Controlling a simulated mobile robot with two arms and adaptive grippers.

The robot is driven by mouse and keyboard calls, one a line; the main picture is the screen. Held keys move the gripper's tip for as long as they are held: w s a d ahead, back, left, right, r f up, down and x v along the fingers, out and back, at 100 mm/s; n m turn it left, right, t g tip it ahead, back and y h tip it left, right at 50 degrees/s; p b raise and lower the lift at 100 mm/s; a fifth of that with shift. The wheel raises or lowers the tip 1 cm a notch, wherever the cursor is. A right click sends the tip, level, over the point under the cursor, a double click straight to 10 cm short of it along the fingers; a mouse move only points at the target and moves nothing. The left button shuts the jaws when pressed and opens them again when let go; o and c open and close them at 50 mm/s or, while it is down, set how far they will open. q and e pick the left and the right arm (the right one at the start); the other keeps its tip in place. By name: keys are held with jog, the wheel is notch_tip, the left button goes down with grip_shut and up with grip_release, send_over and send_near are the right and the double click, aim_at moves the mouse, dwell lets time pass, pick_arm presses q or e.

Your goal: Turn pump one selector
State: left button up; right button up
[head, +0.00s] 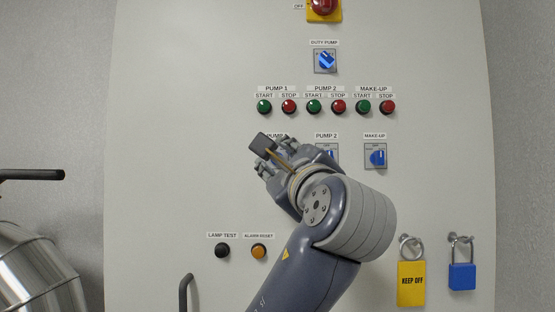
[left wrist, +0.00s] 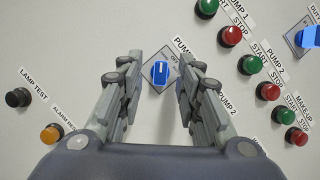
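The pump one selector (left wrist: 160,72) is a blue knob with a white mark on a pale square plate, under a partly hidden PUMP label. In the left wrist view it shows between the tips of my left gripper (left wrist: 161,70), with a gap on both sides. The fingers are open and hold nothing; how far the tips are from the panel is hard to tell. In the head view my left gripper (head: 276,150) covers this selector and part of its label. My right gripper is in neither view.
The blue pump 2 selector (head: 330,154) is partly behind my gripper; the make-up selector (head: 377,158) is to its right. Start and stop buttons run above. The duty pump selector (head: 325,61) is higher. A yellow tag (head: 411,283) and blue padlock (head: 462,277) hang lower right.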

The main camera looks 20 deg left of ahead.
pick_arm(q)
jog(key=v, duration=1)
jog(key=shift+s, duration=0.1)
